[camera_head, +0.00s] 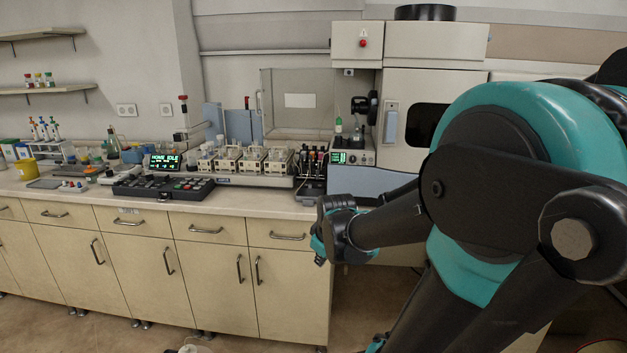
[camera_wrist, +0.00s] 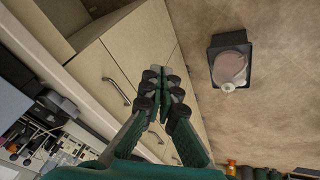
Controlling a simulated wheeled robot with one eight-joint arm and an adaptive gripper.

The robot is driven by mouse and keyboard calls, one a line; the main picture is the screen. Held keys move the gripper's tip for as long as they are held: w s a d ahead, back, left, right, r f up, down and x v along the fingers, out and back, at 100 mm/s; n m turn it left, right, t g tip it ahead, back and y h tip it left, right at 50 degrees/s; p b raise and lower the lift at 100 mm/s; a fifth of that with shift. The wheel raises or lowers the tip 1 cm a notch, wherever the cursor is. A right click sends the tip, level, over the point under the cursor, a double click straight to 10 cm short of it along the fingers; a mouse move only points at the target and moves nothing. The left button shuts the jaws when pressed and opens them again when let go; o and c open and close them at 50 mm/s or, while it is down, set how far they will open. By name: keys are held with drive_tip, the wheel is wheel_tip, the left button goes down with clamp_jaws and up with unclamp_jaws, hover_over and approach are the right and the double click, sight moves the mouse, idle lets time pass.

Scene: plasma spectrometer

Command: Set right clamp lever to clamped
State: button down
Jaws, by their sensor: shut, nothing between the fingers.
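The spectrometer (camera_head: 433,90) is a large cream cabinet at the back right of the head view. A small unit with a green display (camera_head: 352,157) stands at its front left, under a black knob-like part (camera_head: 366,105). I cannot make out the right clamp lever or its position at this size. My gripper (camera_head: 318,246) is low in front of the bench's right end, well apart from that unit. In the wrist view my gripper (camera_wrist: 164,90) has its fingers together and empty, above the floor beside the cabinet doors.
The bench (camera_head: 95,208) carries racks, a black keypad (camera_head: 163,187), a lit screen (camera_head: 164,162) and a row of cream modules (camera_head: 250,160). My arm covers the right of the head view. In the wrist view a dark bin (camera_wrist: 230,60) stands on open floor.

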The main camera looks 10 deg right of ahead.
sight(318, 175)
drive_tip(key=w+r+n+t, duration=0.1)
drive_tip(key=w+r+n, duration=0.7)
drive_tip(key=w, duration=0.3)
drive_tip(key=w+d+r+n+t, duration=0.1)
drive_tip(key=w+r+n, duration=0.7)
drive_tip(key=w, duration=0.4)
drive_tip(key=shift+d+r+n+t, duration=0.3)
drive_tip(key=shift+r+n+t, duration=0.1)
drive_tip(key=shift+r, duration=0.25)
drive_tip(key=w+d+f, duration=0.3)
drive_tip(key=w+f, duration=0.2)
drive_tip(key=w, duration=0.2)
drive_tip(key=shift+f, duration=0.15)
drive_tip(key=shift+w+d, duration=0.1)
drive_tip(key=shift+w+r+g, duration=0.15)
drive_tip(key=shift+r+g, duration=0.2)
drive_tip(key=shift+g, duration=0.05)
